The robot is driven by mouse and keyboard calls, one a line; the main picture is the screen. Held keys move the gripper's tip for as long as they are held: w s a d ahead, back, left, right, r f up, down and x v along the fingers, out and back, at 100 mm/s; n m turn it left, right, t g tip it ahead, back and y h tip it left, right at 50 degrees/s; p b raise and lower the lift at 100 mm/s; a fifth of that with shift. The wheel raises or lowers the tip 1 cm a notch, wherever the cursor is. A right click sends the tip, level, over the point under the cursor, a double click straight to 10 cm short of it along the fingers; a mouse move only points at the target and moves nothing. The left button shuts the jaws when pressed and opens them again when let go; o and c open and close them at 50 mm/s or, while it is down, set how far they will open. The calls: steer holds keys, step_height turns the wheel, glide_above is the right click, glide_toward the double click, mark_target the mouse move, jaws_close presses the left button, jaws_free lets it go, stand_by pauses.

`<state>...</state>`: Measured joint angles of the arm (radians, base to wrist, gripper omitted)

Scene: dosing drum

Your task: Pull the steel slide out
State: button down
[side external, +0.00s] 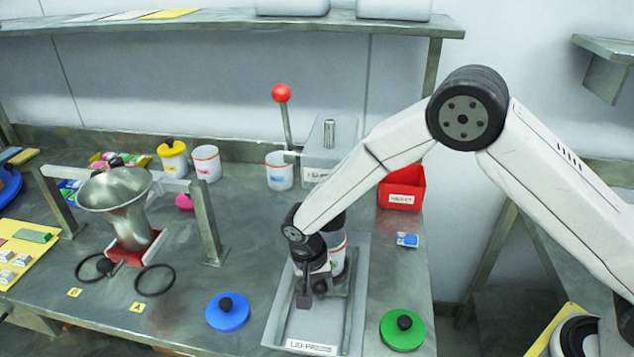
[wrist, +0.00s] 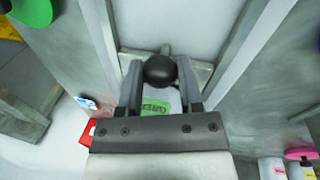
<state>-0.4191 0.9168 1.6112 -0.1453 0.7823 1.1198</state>
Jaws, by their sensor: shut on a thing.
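In the wrist view a black ball knob (wrist: 160,70) sits between the two fingers of my gripper (wrist: 161,82). A grey steel plate (wrist: 201,73), which looks like the steel slide, lies crosswise at the knob, between two rails. In the side view my gripper (side external: 303,297) points down over the lid press tray (side external: 277,323) and is shut, low between the rails. A white drum (side external: 338,262) stands in the tray behind my gripper, partly hidden by my wrist. Its green label (wrist: 155,106) shows between the fingers. Most of the slide is hidden in the side view.
A blue lid (side external: 228,312) lies left of the tray and a green lid (side external: 402,331) right of it. The press with its red-knobbed lever (side external: 282,94) and a red bin (side external: 403,187) stand behind. A metal funnel (side external: 120,195) in a frame stands left.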

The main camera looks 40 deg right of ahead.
steer(key=shift+a, duration=0.15)
stand_by(0.3)
steer(key=s+a, duration=0.9)
steer(key=s, duration=0.1)
steer(key=shift+a, duration=0.4)
steer(key=shift+c, duration=1.7)
jaws_free()
steer(key=shift+o, duration=0.4)
steer(key=shift+d+r, duration=0.1)
step_height(320, 180, up, 8)
steer(key=a, duration=0.1)
steer(key=shift+w+a+f, duration=0.15)
steer(key=shift+w+f, duration=0.05)
steer(key=shift+w, duration=0.25)
